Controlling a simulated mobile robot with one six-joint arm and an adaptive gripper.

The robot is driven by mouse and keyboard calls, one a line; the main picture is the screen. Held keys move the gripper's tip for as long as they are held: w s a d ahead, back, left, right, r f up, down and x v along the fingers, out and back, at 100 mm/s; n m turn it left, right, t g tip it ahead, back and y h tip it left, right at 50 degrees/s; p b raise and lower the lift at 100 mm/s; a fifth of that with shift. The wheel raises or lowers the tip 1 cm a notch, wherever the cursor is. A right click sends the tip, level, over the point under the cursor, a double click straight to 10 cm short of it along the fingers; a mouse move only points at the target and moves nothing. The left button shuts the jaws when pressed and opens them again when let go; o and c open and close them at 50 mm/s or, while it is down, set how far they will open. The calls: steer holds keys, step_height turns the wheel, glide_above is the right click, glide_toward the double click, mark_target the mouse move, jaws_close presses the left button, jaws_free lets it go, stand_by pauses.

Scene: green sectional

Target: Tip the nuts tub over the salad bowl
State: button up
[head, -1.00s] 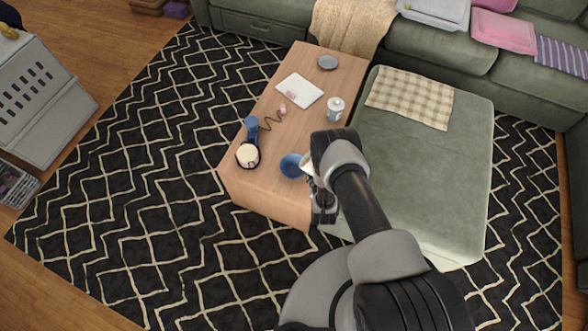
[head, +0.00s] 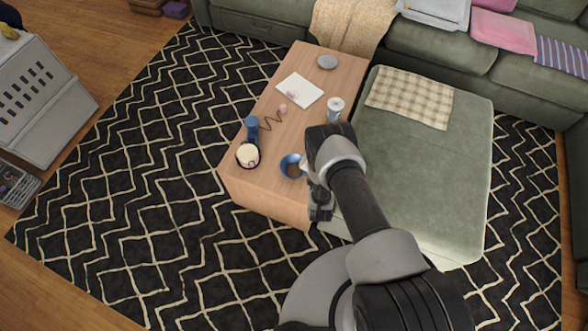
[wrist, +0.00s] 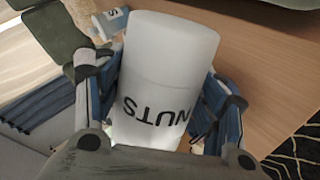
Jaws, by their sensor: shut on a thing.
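The white nuts tub (wrist: 168,75), lettered NUTS, fills the middle of the wrist view, with its lettering upside down. My gripper (wrist: 160,88) is shut on it, one finger on each side. In the head view my gripper (head: 311,174) is at the near right end of the coffee table, and only a pale sliver of the tub shows beside the bowl. The blue salad bowl (head: 286,160) stands on the table just left of the gripper. Brown matter shows inside it. My arm and the tub partly cover its right side. I cannot make out the bowl in the wrist view.
The wooden coffee table (head: 247,185) also holds a blue lamp-like item (head: 251,123), a cream-topped round container (head: 248,155), a white sheet (head: 299,91), a lidded white tub (head: 335,109) and a grey dish (head: 327,62). A green ottoman (head: 430,170) adjoins the right side.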

steer(key=shift+r+n+h, duration=0.3)
steer(key=shift+r+h, duration=0.1)
steer(key=shift+r, duration=0.05)
stand_by(1.5)
steer(key=shift+a+r, duration=0.1)
steer(key=shift+g, duration=0.4)
steer(key=shift+w+a+r+n+h+b, duration=0.1)
steer(key=shift+a+r+n+h+b, duration=0.1)
steer(key=shift+r+n+h+b, duration=0.45)
stand_by(2.1)
stand_by(0.4)
